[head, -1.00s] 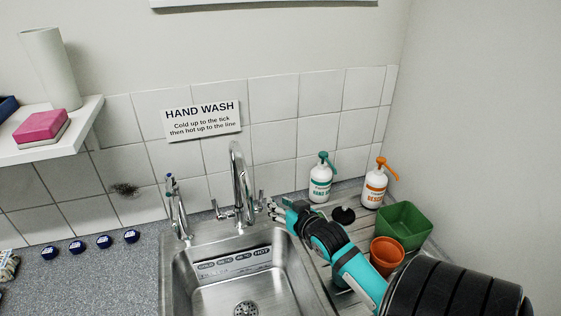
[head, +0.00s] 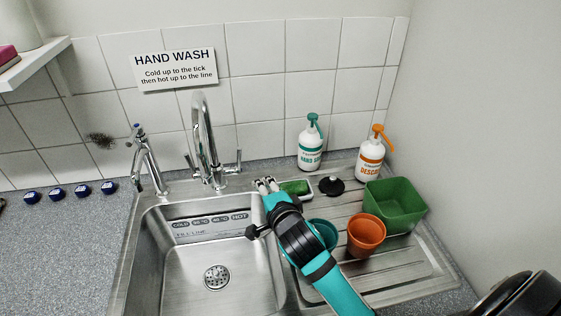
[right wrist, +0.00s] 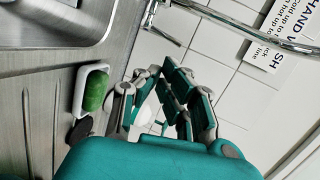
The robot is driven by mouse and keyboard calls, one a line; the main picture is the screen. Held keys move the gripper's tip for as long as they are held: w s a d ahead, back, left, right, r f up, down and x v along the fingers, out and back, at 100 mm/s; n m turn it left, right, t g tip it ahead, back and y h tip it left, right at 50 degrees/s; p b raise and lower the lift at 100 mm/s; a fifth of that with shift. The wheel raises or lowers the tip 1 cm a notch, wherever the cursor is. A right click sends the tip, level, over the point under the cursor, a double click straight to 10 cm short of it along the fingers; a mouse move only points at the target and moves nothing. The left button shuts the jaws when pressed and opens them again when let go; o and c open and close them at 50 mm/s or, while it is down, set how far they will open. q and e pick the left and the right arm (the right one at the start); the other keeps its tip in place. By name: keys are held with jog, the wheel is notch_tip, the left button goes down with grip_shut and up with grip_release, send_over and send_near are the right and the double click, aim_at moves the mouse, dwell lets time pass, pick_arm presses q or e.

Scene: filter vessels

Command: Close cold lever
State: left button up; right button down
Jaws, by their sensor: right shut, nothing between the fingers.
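The chrome mixer tap (head: 205,145) stands behind the sink, with a lever on each side of its base. The left lever (head: 189,161) and the right lever (head: 238,157) both point upward; no cold marking on either is readable. My right gripper (head: 266,184) is shut and empty, to the right of and a little in front of the right lever, apart from it. In the right wrist view its fingers (right wrist: 158,88) point toward the tiled wall, and the tap's curved spout (right wrist: 250,35) crosses the upper right. My left gripper is not in view.
The steel sink (head: 160,270) has a temperature strip (head: 210,228) inside. A second tap (head: 148,165) stands left. On the drainer are a green tub (head: 395,205), an orange cup (head: 366,236) and a green sponge in a dish (head: 296,188). Two pump bottles (head: 311,145) (head: 371,160) stand behind.

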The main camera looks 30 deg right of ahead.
pick_arm(q)
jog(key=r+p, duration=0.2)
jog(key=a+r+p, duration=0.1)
jog(key=p, duration=0.1)
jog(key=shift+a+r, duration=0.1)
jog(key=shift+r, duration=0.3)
pick_arm(e)
jog(key=r+x, duration=0.1)
jog(key=x, duration=1.2)
jog(key=shift+w+m, duration=0.3)
jog(key=shift+w, duration=0.2)
jog(key=shift+r, duration=0.1)
